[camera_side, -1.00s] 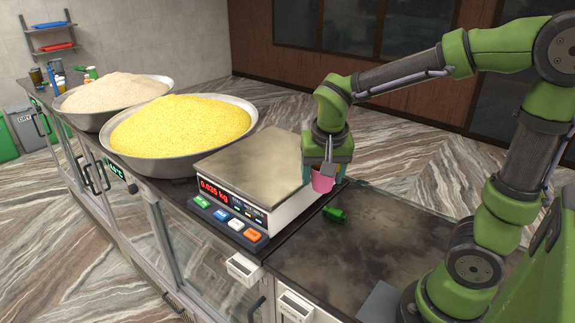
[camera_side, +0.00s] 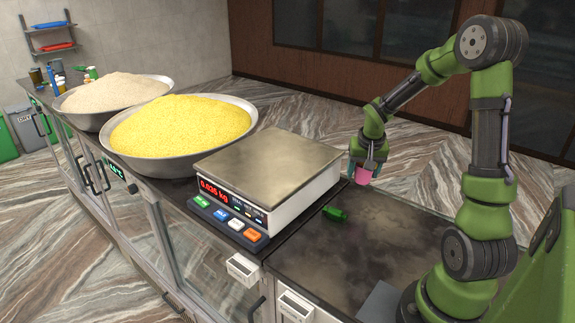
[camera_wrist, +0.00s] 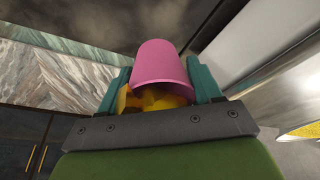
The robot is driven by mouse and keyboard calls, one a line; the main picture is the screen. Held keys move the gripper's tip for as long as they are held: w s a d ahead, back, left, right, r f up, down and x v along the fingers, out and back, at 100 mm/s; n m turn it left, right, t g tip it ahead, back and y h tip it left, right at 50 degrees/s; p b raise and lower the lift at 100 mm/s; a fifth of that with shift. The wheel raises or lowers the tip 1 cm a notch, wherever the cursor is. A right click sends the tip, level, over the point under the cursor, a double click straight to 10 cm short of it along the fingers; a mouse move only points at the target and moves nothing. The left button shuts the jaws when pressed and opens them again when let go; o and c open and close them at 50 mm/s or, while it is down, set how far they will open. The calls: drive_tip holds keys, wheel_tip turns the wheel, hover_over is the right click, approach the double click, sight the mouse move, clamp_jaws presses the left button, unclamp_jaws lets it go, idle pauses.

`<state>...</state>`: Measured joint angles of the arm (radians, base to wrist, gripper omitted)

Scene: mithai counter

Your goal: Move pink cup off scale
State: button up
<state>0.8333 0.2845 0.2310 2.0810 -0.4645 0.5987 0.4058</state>
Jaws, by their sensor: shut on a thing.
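The pink cup (camera_side: 363,175) is held in my gripper (camera_side: 364,168), to the right of the scale and over the dark counter. In the wrist view the pink cup (camera_wrist: 163,62) sits between the teal fingers, with yellow-orange pieces showing at its near end. My gripper (camera_wrist: 160,80) is shut on it. The scale (camera_side: 270,168) has a bare metal pan, and its red display reads about 0.035 kg. The gap between the cup and the counter is hard to judge.
A small green object (camera_side: 335,214) lies on the dark counter (camera_side: 345,260) right of the scale. A bowl of yellow grains (camera_side: 250,140) and a bowl of pale powder (camera_side: 72,125) stand left of the scale. The counter's middle and front are clear.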

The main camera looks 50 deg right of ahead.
sight(353, 197)
drive_tip(key=shift+w+d+r+n, duration=0.1)
drive_tip(key=shift+w+r+n, duration=0.05)
drive_tip(key=shift+w+n, duration=0.55)
drive_tip(key=shift+w+f, duration=0.1)
drive_tip(key=shift+f, duration=0.2)
wheel_tip(353, 197, down, 7)
drive_tip(key=shift+f, duration=0.15)
drive_tip(key=shift+f, duration=0.1)
drive_tip(key=o, duration=1)
drive_tip(key=shift+o, duration=0.2)
